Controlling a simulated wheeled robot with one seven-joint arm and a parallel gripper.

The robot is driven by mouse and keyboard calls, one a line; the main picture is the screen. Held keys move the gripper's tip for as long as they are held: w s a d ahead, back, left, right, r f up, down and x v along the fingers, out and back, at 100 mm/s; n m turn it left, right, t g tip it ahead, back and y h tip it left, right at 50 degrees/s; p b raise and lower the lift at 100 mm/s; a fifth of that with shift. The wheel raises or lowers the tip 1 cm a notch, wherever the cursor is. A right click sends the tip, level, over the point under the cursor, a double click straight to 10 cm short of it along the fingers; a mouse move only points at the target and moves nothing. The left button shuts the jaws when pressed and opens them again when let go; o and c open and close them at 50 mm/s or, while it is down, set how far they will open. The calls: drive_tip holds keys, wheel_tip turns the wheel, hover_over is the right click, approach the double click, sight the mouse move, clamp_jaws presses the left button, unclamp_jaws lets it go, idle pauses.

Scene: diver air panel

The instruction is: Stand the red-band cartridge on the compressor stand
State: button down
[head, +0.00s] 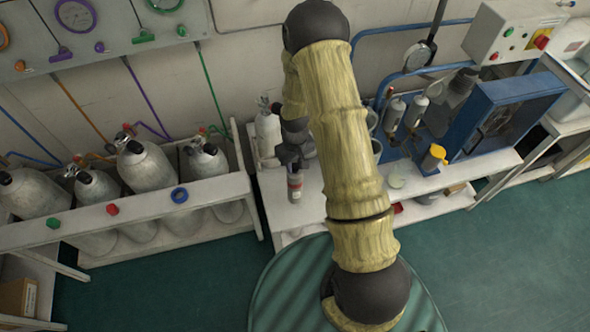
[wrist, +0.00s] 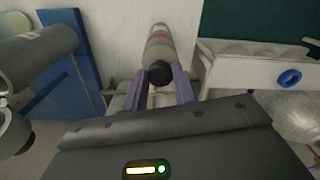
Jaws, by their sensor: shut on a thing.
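My gripper (head: 290,160) points down over the left part of a white bench (head: 490,160). It is shut on a grey cartridge with a dull red band (head: 295,184), which hangs roughly upright. In the wrist view the cartridge (wrist: 159,48) sits between the two purple-grey fingers (wrist: 160,92), its black end towards the camera. I cannot tell whether its lower end touches the bench. The blue compressor housing (head: 500,112) stands on the right of this white bench, which appears to be the compressor stand. My arm hides the bench's middle.
A white bottle (head: 268,132) stands behind my gripper. A rack (head: 150,205) of several grey cylinders is at left, with a blue ring (head: 179,195) on its rail.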

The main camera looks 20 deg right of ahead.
drive_tip(key=shift+f, duration=1.9)
drive_tip(key=shift+f, duration=0.15)
drive_tip(key=c, duration=1.1)
unclamp_jaws()
wheel_tip(320, 180, up, 11)
drive_tip(key=shift+r+b, duration=0.2)
drive_tip(key=shift+b, duration=0.25)
drive_tip(key=shift+r, duration=0.45)
drive_tip(key=shift+r, duration=0.1)
